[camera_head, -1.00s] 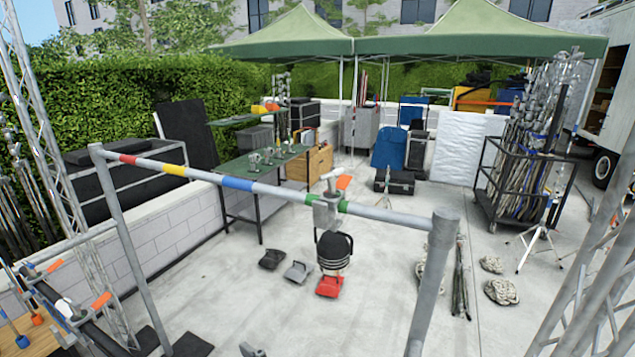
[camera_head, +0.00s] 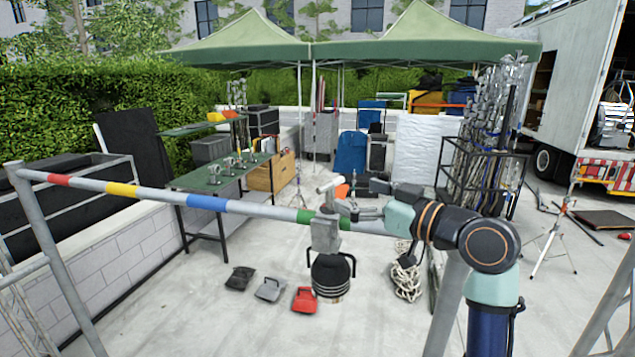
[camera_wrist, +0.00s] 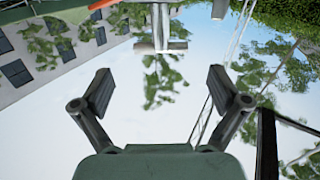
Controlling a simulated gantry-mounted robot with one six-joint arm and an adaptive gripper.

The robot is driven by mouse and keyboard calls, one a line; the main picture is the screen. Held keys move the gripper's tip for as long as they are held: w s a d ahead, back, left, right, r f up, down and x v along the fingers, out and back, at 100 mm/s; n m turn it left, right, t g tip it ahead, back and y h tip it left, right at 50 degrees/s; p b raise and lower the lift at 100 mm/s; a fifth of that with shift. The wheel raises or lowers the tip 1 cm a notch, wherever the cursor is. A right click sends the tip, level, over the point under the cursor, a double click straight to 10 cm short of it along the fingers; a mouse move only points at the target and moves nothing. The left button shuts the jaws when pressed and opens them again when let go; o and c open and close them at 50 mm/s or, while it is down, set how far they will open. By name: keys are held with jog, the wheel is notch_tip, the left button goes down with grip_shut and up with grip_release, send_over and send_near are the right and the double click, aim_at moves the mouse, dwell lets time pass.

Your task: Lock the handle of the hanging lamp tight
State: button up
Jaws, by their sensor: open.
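The black lamp (camera_head: 331,275) hangs from the striped horizontal pipe (camera_head: 262,209) by a grey clamp (camera_head: 325,235) near the green band. A pale T-shaped handle (camera_head: 329,186) stands above the clamp, with an orange piece (camera_head: 341,191) beside it. My gripper (camera_head: 346,208) comes in from the right, close to the clamp at about pipe height or just above. In the wrist view my gripper (camera_wrist: 162,82) is open, with nothing between its fingers. A pale T-shaped bar (camera_wrist: 160,46) shows beyond the fingertips at the top, apart from them. Contact is hard to judge in the head view.
The pipe runs between grey posts (camera_head: 55,255). Red, grey and dark sandbag-like items (camera_head: 304,300) lie on the floor below. A green table (camera_head: 220,173) stands behind left, and a stand rack (camera_head: 485,165) behind right. The air above the pipe is open.

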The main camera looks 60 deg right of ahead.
aim_at(333, 186)
jog(key=p+x, duration=0.1)
jog(key=x, duration=0.6)
jog(key=shift+w+p, duration=0.15)
jog(key=shift+p, duration=0.2)
jog(key=shift+c, duration=0.2)
jog(key=c, duration=1.1)
